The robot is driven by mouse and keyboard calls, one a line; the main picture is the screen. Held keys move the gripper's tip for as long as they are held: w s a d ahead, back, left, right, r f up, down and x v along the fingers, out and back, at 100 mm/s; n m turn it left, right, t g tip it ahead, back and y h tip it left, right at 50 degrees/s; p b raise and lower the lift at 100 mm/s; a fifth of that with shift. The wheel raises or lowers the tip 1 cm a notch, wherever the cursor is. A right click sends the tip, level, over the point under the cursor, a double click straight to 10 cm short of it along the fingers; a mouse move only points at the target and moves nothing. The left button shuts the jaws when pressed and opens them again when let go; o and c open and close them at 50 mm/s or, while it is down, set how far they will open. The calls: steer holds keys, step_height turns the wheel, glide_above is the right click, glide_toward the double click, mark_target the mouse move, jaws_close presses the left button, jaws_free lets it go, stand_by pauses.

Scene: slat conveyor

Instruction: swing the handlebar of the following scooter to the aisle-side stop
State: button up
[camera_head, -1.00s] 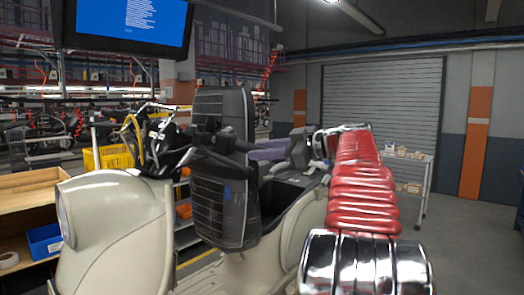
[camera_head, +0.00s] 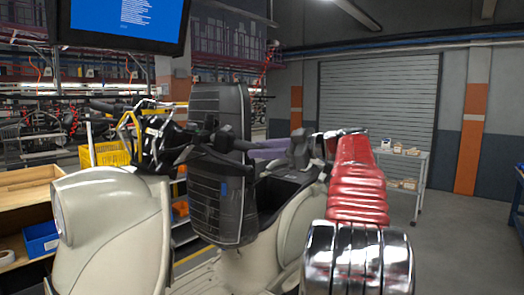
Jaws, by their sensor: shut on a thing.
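The cream scooter (camera_head: 118,225) stands across the left and middle of the head view, with a tall black slatted panel (camera_head: 205,205) upright in its middle. The dark handlebar (camera_head: 222,142) crosses in front of this panel, with one arm pointing right and one lower left. My arm, red ribbed and chrome, rises from the bottom right. My gripper (camera_head: 316,147) is at its far end, small and partly hidden by the wrist. It is shut beside a dark grey upright part (camera_head: 299,146), and the exact contact is hard to make out.
A wooden bench (camera_head: 28,177) with a blue bin (camera_head: 41,239) is at the left edge, and a yellow crate (camera_head: 108,154) is behind. A monitor (camera_head: 125,22) hangs overhead. A white trolley (camera_head: 425,175) stands back right. The floor at right is clear.

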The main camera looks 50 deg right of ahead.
steer(key=shift+w+d+f+n+y, duration=0.3)
steer(key=shift+w+d+f+y, duration=0.15)
steer(key=shift+d, duration=0.3)
steer(key=shift+w+d+f+n+y, duration=0.3)
steer(key=shift+w+d+f+y, duration=0.15)
steer(key=shift+d, duration=0.25)
steer(key=shift+w+d+f+n+y, duration=0.2)
steer(key=shift+w+d+n+y, duration=0.2)
steer(key=shift+w+d+y, duration=0.25)
steer(key=o, duration=1.2)
steer(key=shift+s, duration=0.15)
steer(key=shift+c, duration=0.2)
steer(key=shift+s, duration=0.15)
steer(key=v, duration=1.3)
steer(key=shift+s, duration=0.25)
steer(key=shift+r, duration=0.1)
